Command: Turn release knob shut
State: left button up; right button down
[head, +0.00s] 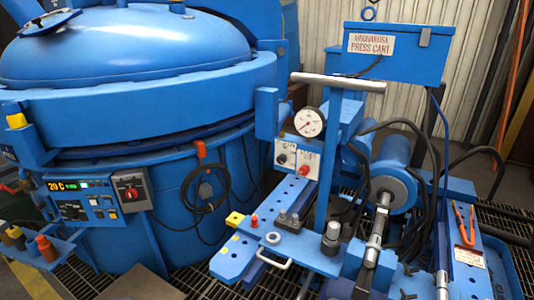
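A blue press cart (340,226) stands right of the furnace. On it is a small white panel (298,158) below a round dial gauge (309,122). The panel carries a small black knob (282,158), with a red knob (304,170) at its lower right edge. The lettering is too small to read, so I cannot tell which is the release knob or whether it is turned shut. Neither of my grippers is in view.
A blue pit furnace (130,130) with a domed lid fills the left, with a control panel (84,198) on its front. A T-shaped handle (338,82) rises above the cart. Black hoses (410,235) curl at the right. Grating (200,270) covers the floor.

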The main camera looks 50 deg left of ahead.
aim_at(304, 171)
jog(key=u, duration=1.4)
